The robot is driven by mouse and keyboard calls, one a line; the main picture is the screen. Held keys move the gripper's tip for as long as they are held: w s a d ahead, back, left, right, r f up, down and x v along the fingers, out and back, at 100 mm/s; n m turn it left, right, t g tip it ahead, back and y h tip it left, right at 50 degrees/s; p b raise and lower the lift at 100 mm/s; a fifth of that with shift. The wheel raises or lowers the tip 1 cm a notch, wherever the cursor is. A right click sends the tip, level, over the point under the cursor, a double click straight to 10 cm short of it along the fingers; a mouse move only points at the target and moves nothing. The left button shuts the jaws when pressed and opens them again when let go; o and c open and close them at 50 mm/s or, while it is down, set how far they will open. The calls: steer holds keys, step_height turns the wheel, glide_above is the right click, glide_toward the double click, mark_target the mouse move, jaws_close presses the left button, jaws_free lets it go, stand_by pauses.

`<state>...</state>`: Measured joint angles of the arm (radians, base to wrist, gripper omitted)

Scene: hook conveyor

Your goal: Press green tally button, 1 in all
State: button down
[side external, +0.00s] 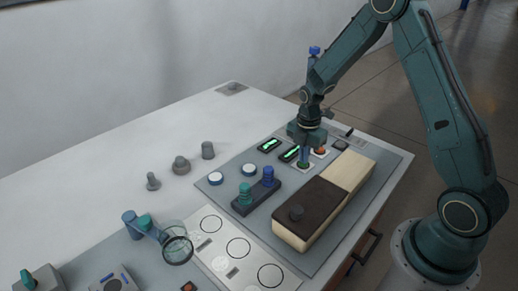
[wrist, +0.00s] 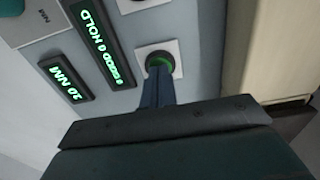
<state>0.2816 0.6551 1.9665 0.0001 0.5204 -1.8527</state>
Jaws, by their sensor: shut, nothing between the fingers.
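The green tally button (wrist: 160,61) sits on a white square plate (wrist: 174,48) in the wrist view. In the side view the green button (side external: 303,164) shows only partly under my gripper (side external: 305,158). My gripper is shut and empty, pointing down over the button. In the wrist view my gripper's fingertips (wrist: 157,72) overlap the button's near edge. I cannot tell whether they touch it.
Two lit displays (side external: 289,153) (side external: 269,144) stand beside the button. An orange button (side external: 320,152) is close behind it. A long box with a dark lid (side external: 318,198) lies to the right. A block with teal and blue pegs (side external: 256,195) stands in front.

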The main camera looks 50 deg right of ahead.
steer(key=shift+s+f, duration=0.1)
steer(key=shift+f, duration=0.9)
steer(key=shift+r, duration=0.15)
step_height(320, 180, up, 14)
steer(key=shift+w+r, duration=0.2)
steer(key=shift+r, duration=0.05)
stand_by(0.8)
